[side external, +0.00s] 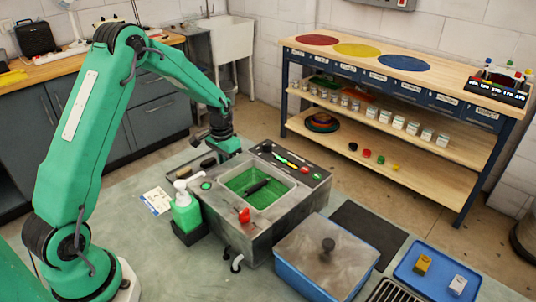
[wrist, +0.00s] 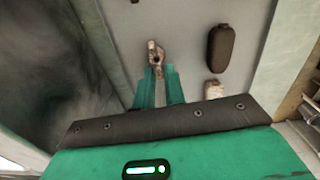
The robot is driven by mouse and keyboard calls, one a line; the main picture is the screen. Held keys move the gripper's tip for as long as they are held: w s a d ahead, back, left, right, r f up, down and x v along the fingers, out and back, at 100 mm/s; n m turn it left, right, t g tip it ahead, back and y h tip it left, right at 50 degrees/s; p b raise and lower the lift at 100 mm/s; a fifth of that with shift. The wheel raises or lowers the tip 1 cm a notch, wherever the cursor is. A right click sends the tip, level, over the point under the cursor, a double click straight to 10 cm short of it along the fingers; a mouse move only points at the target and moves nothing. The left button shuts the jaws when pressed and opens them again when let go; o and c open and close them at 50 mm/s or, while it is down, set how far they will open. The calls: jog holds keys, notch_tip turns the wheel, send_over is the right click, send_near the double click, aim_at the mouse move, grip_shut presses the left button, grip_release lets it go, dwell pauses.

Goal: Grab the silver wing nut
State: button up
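A small mottled brown and silver piece (wrist: 156,50), which looks like the wing nut, lies at the tips of my gripper's fingers in the wrist view. My gripper (wrist: 160,72) has two green fingers with a narrow gap between them, and the lower end of the piece sits at that gap. I cannot tell whether the fingers touch or grip it. In the side external view my gripper (side external: 226,152) is low behind the grey wash station, over a tray (side external: 196,170). The wing nut cannot be made out there.
In the wrist view a dark oval object (wrist: 220,48) and a small pale block (wrist: 214,89) lie right of the fingers. The grey wash station (side external: 262,232) with a green-filled basin and a green soap bottle (side external: 186,212) stand close to my gripper.

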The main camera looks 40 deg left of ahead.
grip_shut()
notch_tip(320, 180, up, 10)
dwell(0.6)
